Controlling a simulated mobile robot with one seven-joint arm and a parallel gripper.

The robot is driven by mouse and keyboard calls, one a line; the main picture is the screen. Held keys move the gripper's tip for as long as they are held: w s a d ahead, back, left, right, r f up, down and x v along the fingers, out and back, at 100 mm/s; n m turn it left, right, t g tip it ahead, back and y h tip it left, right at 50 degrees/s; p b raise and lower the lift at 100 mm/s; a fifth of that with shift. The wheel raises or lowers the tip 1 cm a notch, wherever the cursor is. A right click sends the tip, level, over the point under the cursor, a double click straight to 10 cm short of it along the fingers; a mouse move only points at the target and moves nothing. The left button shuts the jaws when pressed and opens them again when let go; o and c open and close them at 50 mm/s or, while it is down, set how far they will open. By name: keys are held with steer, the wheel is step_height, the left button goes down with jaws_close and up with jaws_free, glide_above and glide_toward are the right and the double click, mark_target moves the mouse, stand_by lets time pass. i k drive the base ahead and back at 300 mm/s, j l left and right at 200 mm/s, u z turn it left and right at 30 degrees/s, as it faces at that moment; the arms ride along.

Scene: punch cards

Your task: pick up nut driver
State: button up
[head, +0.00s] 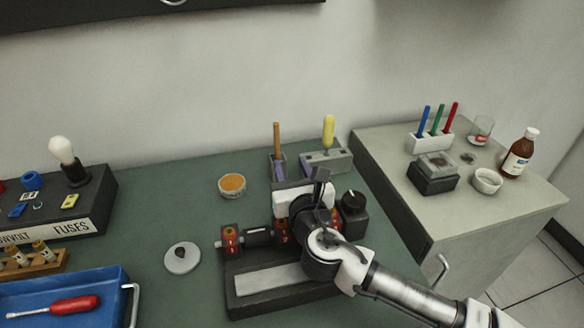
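A tool with a yellow handle (328,128) stands upright in a grey block (338,161) at the back of the green bench. It may be the nut driver, but its working end is hidden in the block. A tool with an orange-brown handle (277,138) stands upright to its left in another holder (269,168). My gripper (305,192) is in front of these holders, above the dark apparatus, apart from the yellow handle as far as I can see. Its fingertips are not clear, and I see nothing held in it.
The dark apparatus (238,305) with red parts lies under my arm. A black jar (354,213) stands right of my gripper. A round tin (232,185), a pale disc (182,258) and a blue tray (118,284) with a red screwdriver (72,305) are left. Green bench shows between them.

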mark_target(89, 302)
steer(key=k+l, duration=0.15)
steer(key=k, duration=0.35)
steer(key=k+l, duration=0.1)
steer(key=k, duration=0.4)
